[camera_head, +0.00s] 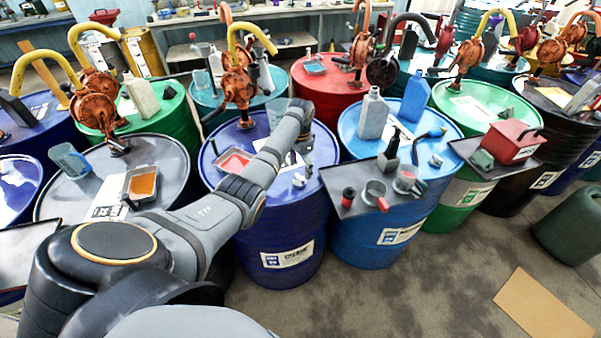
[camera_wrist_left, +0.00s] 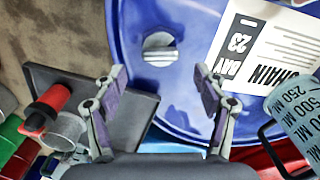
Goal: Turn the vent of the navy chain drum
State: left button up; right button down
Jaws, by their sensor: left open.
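The navy chain drum (camera_head: 283,238) stands upright in the front row, with a white label on its side. Its vent (camera_head: 299,180) is a small silver cap near the lid's front right edge. In the left wrist view the vent (camera_wrist_left: 160,49) shows as a round cap with a raised bar on the blue lid, beside a white paper reading "CHAIN DAY 23". My left gripper (camera_wrist_left: 159,76) is open and empty, its fingers apart; in this view the vent lies just beyond the gap between the tips. In the head view my forearm and wrist hide part of the lid. My right gripper is out of view.
A clear measuring jug (camera_wrist_left: 297,112) stands on the lid near my fingers. A dark shelf (camera_head: 345,201) with small cups juts out beside the vent. Other drums crowd both sides.

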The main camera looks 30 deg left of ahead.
aim_at(300, 176)
pick_arm(q)
notch_tip(300, 176, down, 4)
jog(key=shift+r, duration=0.1)
jog(key=shift+f, duration=0.25)
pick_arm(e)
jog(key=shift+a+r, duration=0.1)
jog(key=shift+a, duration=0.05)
pick_arm(q)
jog(key=shift+c, duration=0.2)
jog(key=c, duration=1.1)
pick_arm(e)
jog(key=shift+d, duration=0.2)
